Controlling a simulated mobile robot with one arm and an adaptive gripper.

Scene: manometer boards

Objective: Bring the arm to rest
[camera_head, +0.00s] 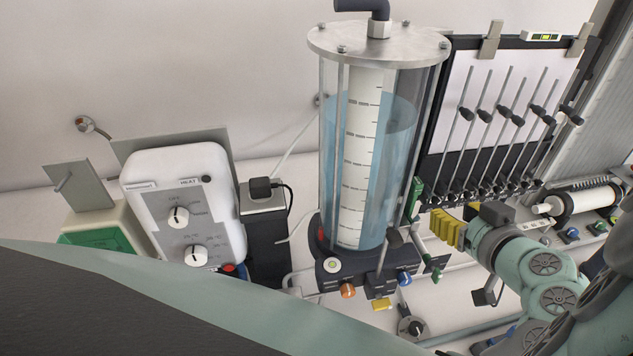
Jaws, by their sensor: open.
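My arm reaches in from the lower right in teal and dark links. My gripper (449,227), with yellow ribbed fingers, is at its left end. It is open, and I see nothing held in it. In the picture it lies just right of the base of a tall clear cylinder (400,150) and below the manometer board (452,110). The cylinder holds blue liquid and a white scale. The gap between the fingers is partly hidden, and I cannot tell how far the gripper is from the cylinder.
A white heater box (180,165) with two knobs stands left, beside a black box (265,240) with a plug. Orange (347,291) and blue (404,279) knobs sit at the cylinder's base. A white roll (590,200) lies right. My own teal and dark body fills the lower left.

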